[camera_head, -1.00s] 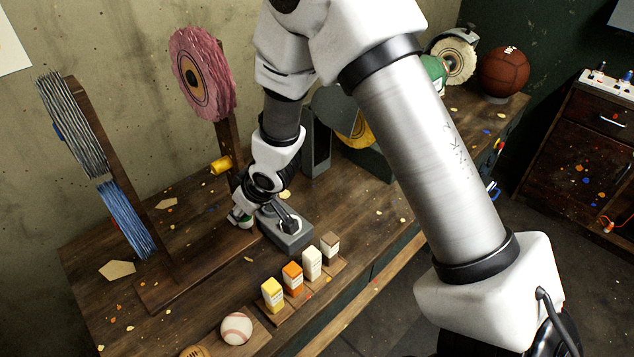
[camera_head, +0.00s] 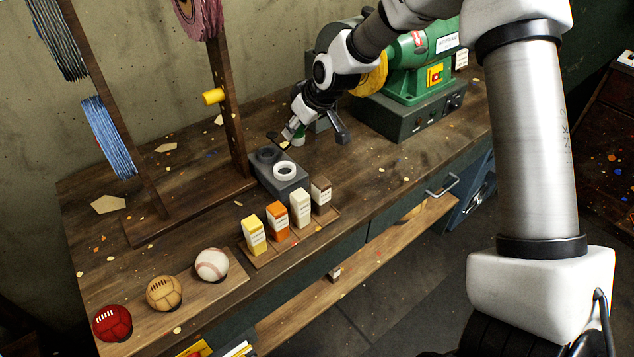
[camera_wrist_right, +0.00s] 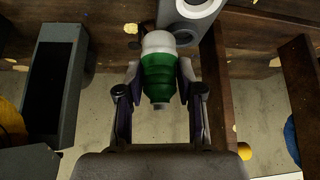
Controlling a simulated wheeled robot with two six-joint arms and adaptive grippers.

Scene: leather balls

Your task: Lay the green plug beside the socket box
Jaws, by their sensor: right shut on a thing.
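The green plug (camera_wrist_right: 158,75), green with a pale rounded end, is gripped between both fingers of my right gripper (camera_wrist_right: 158,85) in the right wrist view. In the head view my right gripper (camera_head: 293,135) is just behind and right of the socket box, with a bit of green plug (camera_head: 299,135) showing at its fingers. The grey socket box (camera_head: 290,190) has a white ring and a dark ring on top. Its corner with the white ring shows at the top of the wrist view (camera_wrist_right: 168,14). I cannot tell whether the plug touches the bench. My left gripper is out of view.
Small cartons (camera_head: 278,222) stand in a row before the box. A wooden stand (camera_head: 228,125) rises at its left, and a green grinder (camera_head: 408,75) sits to the right. Several balls (camera_head: 165,293) lie at the front left. Bench right of the box is clear.

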